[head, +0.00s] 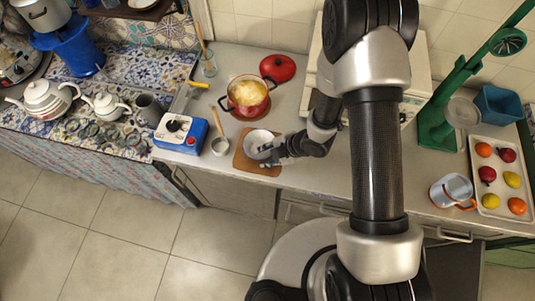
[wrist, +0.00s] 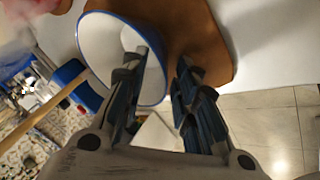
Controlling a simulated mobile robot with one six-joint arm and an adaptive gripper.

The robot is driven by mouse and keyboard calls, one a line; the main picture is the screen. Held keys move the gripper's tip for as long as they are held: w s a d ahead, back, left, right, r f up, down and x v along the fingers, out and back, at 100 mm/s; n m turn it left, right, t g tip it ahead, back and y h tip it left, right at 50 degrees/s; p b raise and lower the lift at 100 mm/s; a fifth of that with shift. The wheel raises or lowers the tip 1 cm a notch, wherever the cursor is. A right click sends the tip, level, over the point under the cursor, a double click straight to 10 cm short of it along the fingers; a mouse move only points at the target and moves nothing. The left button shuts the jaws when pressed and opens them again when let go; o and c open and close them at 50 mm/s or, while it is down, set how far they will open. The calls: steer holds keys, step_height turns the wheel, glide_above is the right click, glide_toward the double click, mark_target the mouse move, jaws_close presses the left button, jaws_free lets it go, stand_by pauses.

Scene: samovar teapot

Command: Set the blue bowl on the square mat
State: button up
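The bowl, white inside with a blue rim in the wrist view (wrist: 100,42), appears to sit on the brown square mat (head: 263,170). In the head view the bowl (head: 256,140) is over the mat's middle, with my gripper (head: 268,152) at its right side. The mat also shows beyond the fingers in the wrist view (wrist: 215,50). My gripper's fingers (wrist: 163,68) are apart, one over the bowl's inside and one outside the rim, with gaps beside the wall. The bowl's underside is hidden.
A red pot (head: 247,110) with yellow contents stands just behind the mat, and a red lid (head: 278,68) lies farther back.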

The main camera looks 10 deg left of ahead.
steer(key=shift+d+r, duration=0.2)
steer(key=shift+r, duration=0.35)
steer(key=p+v, duration=0.3)
steer(key=v, duration=0.8)
steer(key=shift+d+p, duration=0.2)
steer(key=shift+p, duration=0.15)
steer(key=w+d+r+m+t+h, duration=0.45)
steer(key=w+d+r+m, duration=0.35)
steer(key=d+r, duration=0.4)
steer(key=s+d+r+m+h, duration=0.2)
steer(key=d+r+m, duration=0.15)
steer(key=r, duration=0.25)
steer(key=s+d+r+m+h, duration=0.2)
steer(key=s+r+m, duration=0.15)
steer(key=r, duration=0.25)
steer(key=s+a+r+m+y, duration=0.1)
steer(key=s+a+r+m, duration=0.1)
steer(key=s+r+m, duration=0.2)
steer(key=s+a+r+m+g+y, duration=0.1)
steer(key=s+r+m, duration=0.3)
steer(key=s, duration=0.7)
steer(key=a+m, duration=0.1)
steer(key=m, duration=0.1)
steer(key=shift+m, duration=0.3)
